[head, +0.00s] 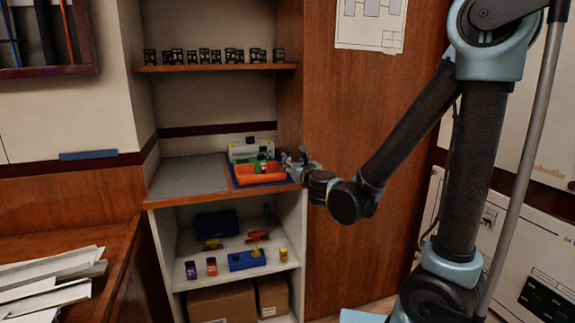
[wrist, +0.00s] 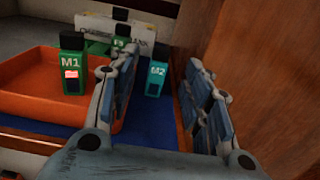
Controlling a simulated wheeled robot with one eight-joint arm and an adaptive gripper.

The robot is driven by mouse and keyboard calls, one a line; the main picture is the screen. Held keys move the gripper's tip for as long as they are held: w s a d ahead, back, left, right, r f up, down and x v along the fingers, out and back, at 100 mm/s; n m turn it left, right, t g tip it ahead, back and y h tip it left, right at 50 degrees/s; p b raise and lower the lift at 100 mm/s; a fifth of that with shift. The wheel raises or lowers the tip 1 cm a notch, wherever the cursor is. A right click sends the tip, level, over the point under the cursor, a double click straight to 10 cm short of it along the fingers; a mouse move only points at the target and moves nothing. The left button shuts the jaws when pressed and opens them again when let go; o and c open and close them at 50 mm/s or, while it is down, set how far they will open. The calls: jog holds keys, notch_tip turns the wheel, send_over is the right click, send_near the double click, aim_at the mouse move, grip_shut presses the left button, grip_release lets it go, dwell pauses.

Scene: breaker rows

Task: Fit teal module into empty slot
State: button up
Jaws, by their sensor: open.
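The teal module (wrist: 157,72), marked M2 with a dark top, stands upright on the blue mat (wrist: 150,115) in the wrist view. My gripper (wrist: 163,80) is open, with a finger on each side of the module in the picture and the module closer to the left finger. I cannot tell whether they touch. My gripper (head: 292,162) reaches in from the right at the tray in the head view, where I cannot make out the teal module. A pale module holder (wrist: 98,24) stands behind with a green module (wrist: 119,44) at it. Its empty slot is not clear.
A green M1 module (wrist: 73,72) stands at the orange tray (wrist: 25,92), left of my gripper. A wooden wall (wrist: 245,60) rises close on the right. Shelves above (head: 215,67) and below (head: 230,265) hold other items. The grey counter (head: 187,178) is clear.

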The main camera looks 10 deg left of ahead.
aim_at(288, 153)
jog(key=x, duration=1)
jog(key=shift+w+d, duration=0.2)
grip_shut()
